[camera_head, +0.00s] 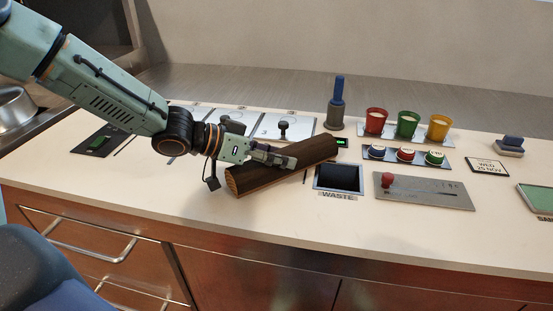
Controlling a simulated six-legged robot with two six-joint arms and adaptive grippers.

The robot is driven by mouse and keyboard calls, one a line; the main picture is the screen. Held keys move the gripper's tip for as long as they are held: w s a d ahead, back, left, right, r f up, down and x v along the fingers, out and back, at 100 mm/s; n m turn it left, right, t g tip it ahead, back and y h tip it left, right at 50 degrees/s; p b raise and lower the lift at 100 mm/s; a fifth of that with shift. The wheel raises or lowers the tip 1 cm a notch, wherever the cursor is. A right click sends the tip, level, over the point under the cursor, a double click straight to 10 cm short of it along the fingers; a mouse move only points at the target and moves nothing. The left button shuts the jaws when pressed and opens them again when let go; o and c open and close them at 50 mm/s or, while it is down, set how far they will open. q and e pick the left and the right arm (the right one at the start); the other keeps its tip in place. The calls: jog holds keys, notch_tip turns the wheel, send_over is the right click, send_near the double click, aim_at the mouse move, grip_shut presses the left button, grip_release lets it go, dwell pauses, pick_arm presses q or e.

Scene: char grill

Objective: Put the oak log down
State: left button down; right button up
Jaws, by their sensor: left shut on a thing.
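The oak log (290,171) is a dark brown, rough log with a pale cut end facing the lower left. It lies slanted over the cream counter (130,185), its far end rising to the right beside the waste opening. My left gripper (280,158) is shut on the log near its middle, from the upper left. I cannot tell whether the log's underside touches the counter. My right gripper is not in view.
The dark WASTE opening (339,178) is right of the log. A metal plate with a red knob (387,180), colored buttons (406,155), red, green and yellow cups (407,124) and a blue-handled tool (337,100) stand around. Bare counter lies in front of the log.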

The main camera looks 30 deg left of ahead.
pick_arm(q)
jog(key=shift+d+r, duration=0.1)
jog(key=shift+d, duration=0.05)
jog(key=c, duration=0.8)
grip_release()
jog(key=shift+s, duration=0.1)
jog(key=shift+o, duration=1.2)
jog(key=shift+a+f, duration=0.2)
jog(key=shift+a, duration=0.1)
jog(key=shift+o, duration=1)
jog(key=shift+d, duration=0.2)
jog(key=shift+a+r, duration=0.1)
